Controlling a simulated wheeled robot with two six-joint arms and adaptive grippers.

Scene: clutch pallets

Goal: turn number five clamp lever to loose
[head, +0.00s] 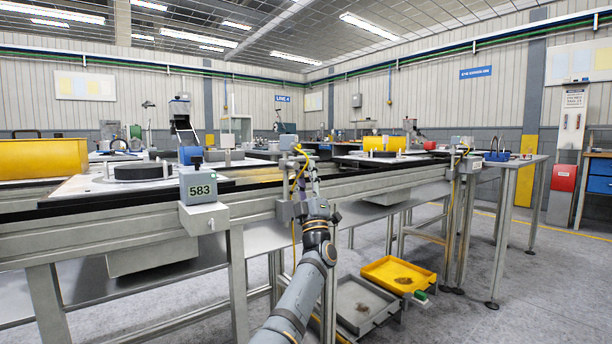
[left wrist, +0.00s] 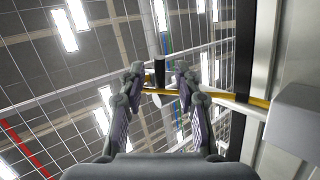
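My left gripper (head: 312,178) points upward at the front rail of the conveyor, beside a grey clamp post (head: 291,208) with a yellow cable. In the left wrist view its two fingers (left wrist: 163,76) are spread apart. A dark, upright lever-like handle (left wrist: 160,72) shows between the fingers in that view, with a pale round end below it. I cannot tell whether the fingers touch it. The lever is too small and covered to make out in the head view. No number five is readable on it. My right gripper is not in view.
A grey box marked 583 (head: 202,190) sits on the rail to the left. White pallets with black discs (head: 143,171) lie on the conveyor. Below are a yellow tray (head: 398,275) and a grey tray (head: 362,302). Open floor (head: 530,285) lies to the right.

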